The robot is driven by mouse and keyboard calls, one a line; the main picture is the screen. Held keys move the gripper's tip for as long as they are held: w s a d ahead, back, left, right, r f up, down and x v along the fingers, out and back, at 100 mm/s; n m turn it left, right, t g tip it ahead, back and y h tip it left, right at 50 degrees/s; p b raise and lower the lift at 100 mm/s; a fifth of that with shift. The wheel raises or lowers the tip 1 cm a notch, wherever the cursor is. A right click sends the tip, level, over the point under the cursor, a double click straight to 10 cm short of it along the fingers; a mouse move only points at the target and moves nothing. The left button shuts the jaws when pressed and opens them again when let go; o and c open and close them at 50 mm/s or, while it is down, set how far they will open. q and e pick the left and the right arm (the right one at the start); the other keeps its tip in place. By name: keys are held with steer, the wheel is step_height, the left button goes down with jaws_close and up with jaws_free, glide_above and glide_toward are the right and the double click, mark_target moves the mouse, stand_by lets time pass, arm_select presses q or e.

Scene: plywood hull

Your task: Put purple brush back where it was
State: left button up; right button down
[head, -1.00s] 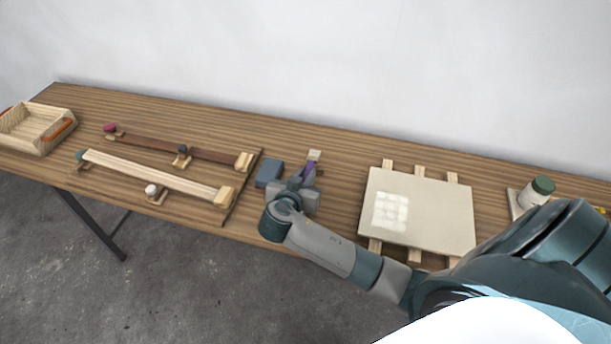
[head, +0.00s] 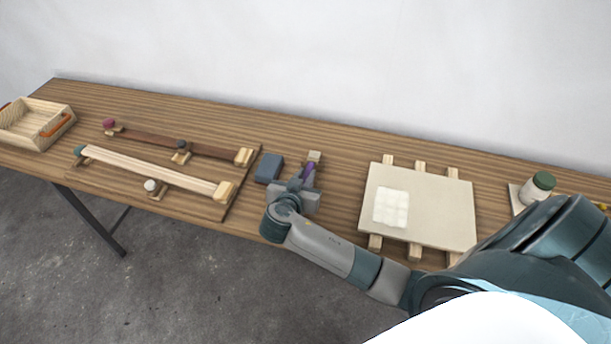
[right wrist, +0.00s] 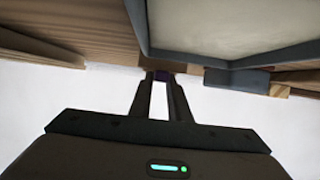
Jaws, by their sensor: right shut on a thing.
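The purple brush (head: 309,170) shows only in part in the head view, as a purple piece at the tip of my right gripper (head: 303,183). A pale block-like end (head: 314,157) shows just beyond it; I cannot tell if it belongs to the brush. In the right wrist view the fingers of my right gripper (right wrist: 160,82) are close together at the tips, with a dark purple bit (right wrist: 162,75) between them. The gripper is shut on the brush above the table's front part. The rest of the brush is hidden. My left gripper is not in view.
A pale panel (head: 425,208) lies on wooden strips to the right. Clamped wooden bars (head: 150,172) lie to the left. A jar with a green lid (head: 540,187) stands far right, a wooden box (head: 30,128) far left.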

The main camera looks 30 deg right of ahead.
steer(key=c, duration=1.7)
jaws_free()
steer(key=shift+o, duration=0.2)
steer(key=shift+r, duration=0.15)
steer(key=shift+r+p, duration=0.75)
steer(key=shift+s+a+f+b, duration=0.2)
steer(key=shift+s+a+b, duration=0.15)
steer(key=shift+a+b, duration=0.15)
steer(key=b+v, duration=0.2)
steer(key=v, duration=0.7)
steer(key=shift+s+a+r, duration=0.2)
steer(key=shift+a+r, duration=0.05)
steer(key=shift+s+a+r+b, duration=0.3)
steer(key=shift+s, duration=0.05)
